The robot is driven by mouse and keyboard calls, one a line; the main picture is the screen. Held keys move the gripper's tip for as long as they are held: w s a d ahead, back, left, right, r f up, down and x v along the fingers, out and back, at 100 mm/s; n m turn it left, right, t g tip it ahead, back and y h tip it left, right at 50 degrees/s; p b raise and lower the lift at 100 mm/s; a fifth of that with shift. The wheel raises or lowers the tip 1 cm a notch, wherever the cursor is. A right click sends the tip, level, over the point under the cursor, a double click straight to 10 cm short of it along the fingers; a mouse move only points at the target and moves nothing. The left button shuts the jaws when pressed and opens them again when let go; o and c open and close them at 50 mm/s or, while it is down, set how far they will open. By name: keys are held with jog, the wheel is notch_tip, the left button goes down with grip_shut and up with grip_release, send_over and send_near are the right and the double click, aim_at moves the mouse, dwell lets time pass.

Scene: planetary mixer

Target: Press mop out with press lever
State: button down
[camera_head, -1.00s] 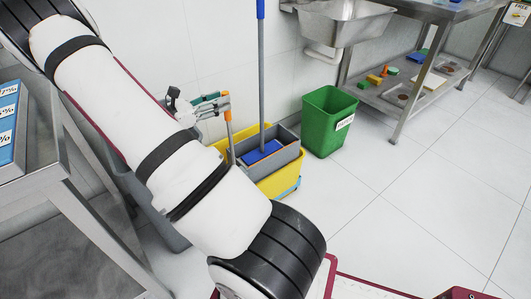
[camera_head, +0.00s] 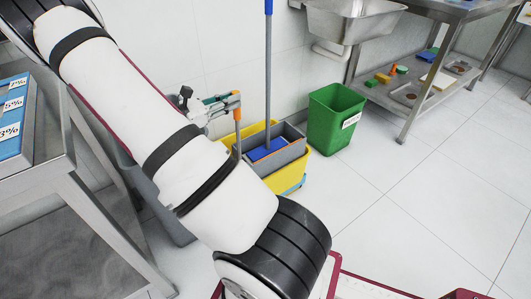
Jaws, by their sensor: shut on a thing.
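The press lever (camera_head: 238,143), grey with an orange grip, stands roughly upright at the left side of the mop bucket. My gripper (camera_head: 236,98) is shut on the lever's top, at the orange part. The yellow bucket (camera_head: 291,178) stands on the floor by the wall, with a grey press (camera_head: 289,156) on it. The mop has a tall blue and grey handle (camera_head: 268,70) and a blue head (camera_head: 267,149) sitting inside the press. My arm hides the bucket's lower left part.
A green bin (camera_head: 329,122) stands right of the bucket. A steel sink (camera_head: 352,20) and a shelved steel table (camera_head: 405,95) are behind it. A steel table (camera_head: 52,185) with a blue labelled box is at the left. The floor at right is clear.

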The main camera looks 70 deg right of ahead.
jog(key=s+a+f+m+b, duration=0.1)
jog(key=s+a+f+m, duration=0.1)
jog(key=s+a, duration=0.3)
jog(key=s+m, duration=0.1)
jog(key=s, duration=0.2)
jog(key=shift+s+a+b, duration=0.2)
jog(key=shift+s+b, duration=0.15)
jog(key=shift+s, duration=0.05)
dwell(0.3)
jog(key=s+a+f+m, duration=0.4)
jog(key=s+a+f, duration=0.1)
jog(key=s, duration=0.4)
jog(key=shift+s+a+f, duration=0.35)
jog(key=shift+s+f, duration=0.05)
jog(key=shift+f, duration=0.3)
dwell(0.3)
